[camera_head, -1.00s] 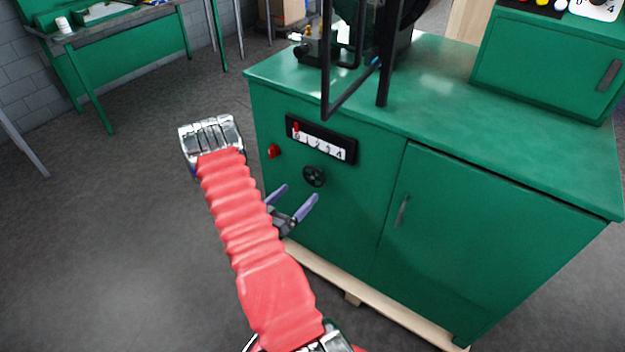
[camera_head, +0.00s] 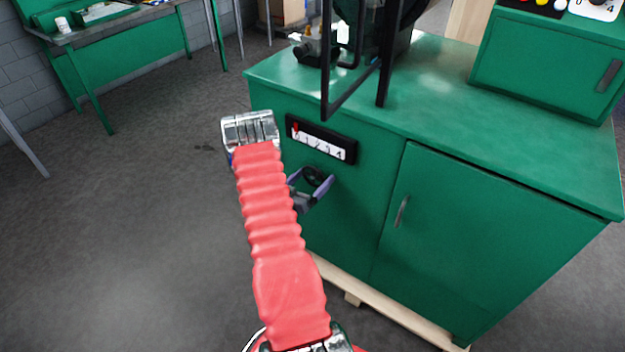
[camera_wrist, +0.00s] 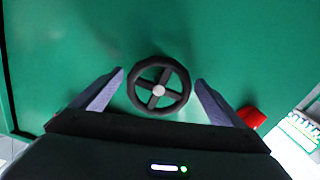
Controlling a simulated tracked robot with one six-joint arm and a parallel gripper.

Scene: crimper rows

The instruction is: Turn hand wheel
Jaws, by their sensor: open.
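The black hand wheel (camera_head: 314,177) sits on the front of the green cabinet, below the numbered dial. In the wrist view the hand wheel (camera_wrist: 158,84) shows its spokes and a grey hub, between my fingers. My gripper (camera_head: 312,186) is open, with one purple finger on each side of the wheel. In the wrist view my gripper (camera_wrist: 160,80) has its two fingertips level with the wheel, with a gap on both sides. I cannot tell how deep the fingers reach around the rim. My red arm hides part of the cabinet front.
The scale panel (camera_head: 321,139) with a red pointer is above the wheel. A red knob (camera_wrist: 252,117) is beside my gripper in the wrist view. The cabinet door (camera_head: 470,240) is to the right. A black frame (camera_head: 350,95) stands on the cabinet top. Floor at left is clear.

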